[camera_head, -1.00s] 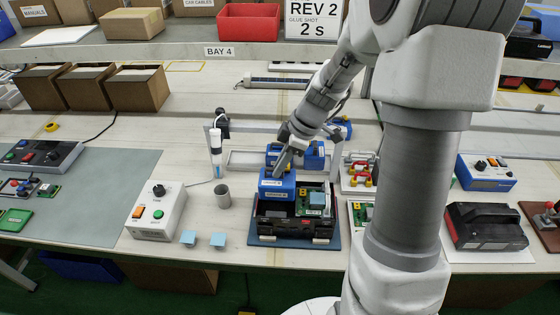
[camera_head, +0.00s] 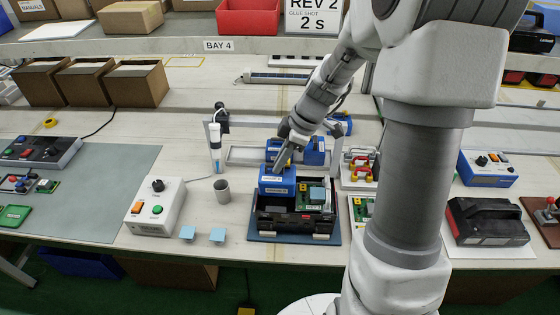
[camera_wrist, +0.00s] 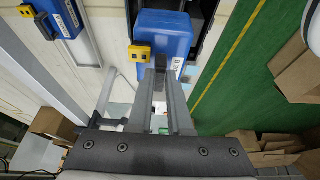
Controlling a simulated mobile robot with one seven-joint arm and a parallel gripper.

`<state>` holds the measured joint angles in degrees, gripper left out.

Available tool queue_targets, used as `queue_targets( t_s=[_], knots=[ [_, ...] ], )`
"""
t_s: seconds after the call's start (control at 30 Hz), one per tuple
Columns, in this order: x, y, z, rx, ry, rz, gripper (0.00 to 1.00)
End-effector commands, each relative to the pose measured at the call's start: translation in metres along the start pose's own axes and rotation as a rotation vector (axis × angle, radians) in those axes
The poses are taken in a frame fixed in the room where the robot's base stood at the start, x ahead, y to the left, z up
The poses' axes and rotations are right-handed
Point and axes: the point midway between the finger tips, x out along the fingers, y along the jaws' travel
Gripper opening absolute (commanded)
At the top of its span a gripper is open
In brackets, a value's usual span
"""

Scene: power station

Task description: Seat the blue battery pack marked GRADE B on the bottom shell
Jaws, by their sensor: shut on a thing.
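The blue battery pack (camera_head: 276,184) is in my gripper (camera_head: 284,158), over the left part of the black bottom shell (camera_head: 290,226). In the wrist view the pack (camera_wrist: 168,32) has a yellow block on one edge and a white label, too small to read fully. My gripper (camera_wrist: 160,78) is shut on the pack's top in the wrist view. The pack looks upright. Its underside is hidden, so I cannot tell whether it touches the shell floor. A green circuit board (camera_head: 312,197) fills the shell's right part.
A second blue pack (camera_head: 314,152) stands behind the shell; it also shows in the wrist view (camera_wrist: 62,14). A grey cup (camera_head: 222,190) and a white control box (camera_head: 155,208) are to the left. A red-handled fixture (camera_head: 360,168) is to the right.

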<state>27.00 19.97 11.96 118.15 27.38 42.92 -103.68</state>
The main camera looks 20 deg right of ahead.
Motion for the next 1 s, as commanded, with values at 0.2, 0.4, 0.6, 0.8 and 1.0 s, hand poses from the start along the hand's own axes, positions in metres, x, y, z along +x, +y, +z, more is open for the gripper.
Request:
queue_targets(
  t_s=[0.2, 0.4, 0.6, 0.8, 1.0],
  knots=[
    [-0.001, 0.001, -0.001, -0.001, 0.001, 0.002, 0.00],
    [-0.001, 0.001, -0.001, 0.000, 0.001, 0.002, 0.00],
    [0.003, 0.001, 0.001, 0.000, 0.001, 0.002, 0.00],
    [0.010, 0.001, 0.004, 0.000, 0.001, 0.002, 0.00],
    [0.017, 0.001, 0.007, 0.000, 0.001, 0.002, 0.00]
  ],
)
